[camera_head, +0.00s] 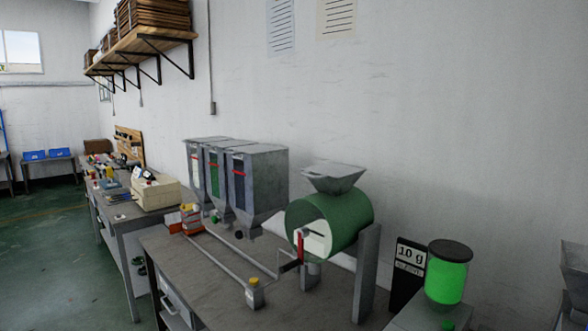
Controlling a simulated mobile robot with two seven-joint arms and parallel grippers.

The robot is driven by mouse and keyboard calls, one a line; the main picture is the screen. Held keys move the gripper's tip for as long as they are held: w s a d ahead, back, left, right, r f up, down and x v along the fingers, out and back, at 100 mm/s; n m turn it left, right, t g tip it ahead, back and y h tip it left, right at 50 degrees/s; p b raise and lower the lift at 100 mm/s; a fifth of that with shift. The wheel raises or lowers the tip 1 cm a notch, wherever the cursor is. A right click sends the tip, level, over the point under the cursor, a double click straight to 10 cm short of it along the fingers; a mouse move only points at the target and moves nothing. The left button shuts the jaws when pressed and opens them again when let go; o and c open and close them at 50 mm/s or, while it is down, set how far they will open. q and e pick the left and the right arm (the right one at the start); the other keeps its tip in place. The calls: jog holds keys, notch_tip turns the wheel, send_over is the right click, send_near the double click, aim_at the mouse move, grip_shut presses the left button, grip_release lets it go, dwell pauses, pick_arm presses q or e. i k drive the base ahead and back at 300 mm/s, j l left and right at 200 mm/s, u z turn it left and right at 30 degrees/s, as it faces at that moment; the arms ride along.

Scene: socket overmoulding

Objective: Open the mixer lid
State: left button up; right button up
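The mixer is a green drum (346,213) lying on its side on the grey workbench (205,268). A grey funnel-shaped hopper (335,179) sits on top of it. Its round front end has a white face (318,240) with a red upright part (301,243) at its left side. I cannot tell from this view whether the white face is a lid or the drum's inside, or whether the lid is open. Neither of my grippers is in view.
Several grey dispensers (258,184) stand left of the mixer. A rail and small container (254,294) lie in front. A glowing green jar (447,274) and black "10 g" sign (408,265) stand at right. Another cluttered bench (130,219) is further left; the green floor (45,270) is clear.

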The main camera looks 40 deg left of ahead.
aim_at(336, 170)
jog(key=k+u, duration=0.1)
jog(key=u, duration=1.5)
